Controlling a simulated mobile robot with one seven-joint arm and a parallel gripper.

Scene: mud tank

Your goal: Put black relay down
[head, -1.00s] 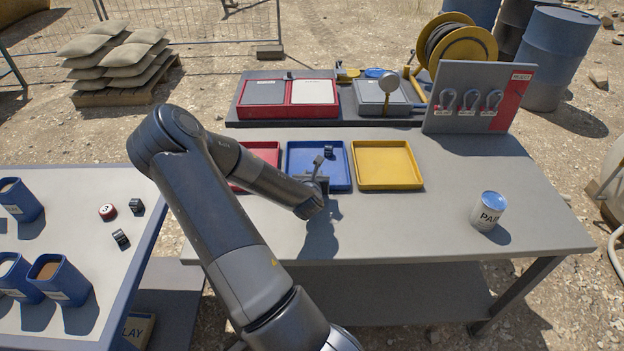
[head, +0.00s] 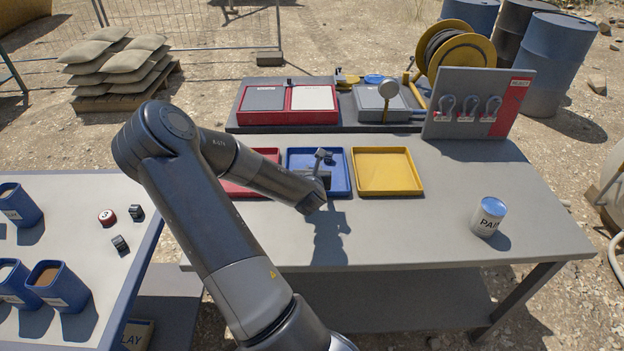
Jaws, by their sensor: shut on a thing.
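My gripper (head: 322,170) is over the front part of the blue tray (head: 304,153), seen from behind, with my forearm partly covering it. It is shut on the black relay, which is mostly hidden by the hand. A small dark piece (head: 329,159) shows just beyond the fingers, against the blue tray. I cannot tell from this view whether the relay touches the tray floor. Two other small black relay-like blocks (head: 137,212) (head: 120,244) sit on the left table.
A red tray (head: 268,154), partly behind my forearm, and an empty yellow tray (head: 387,172) flank the blue one. A paint can (head: 488,217) stands at right.

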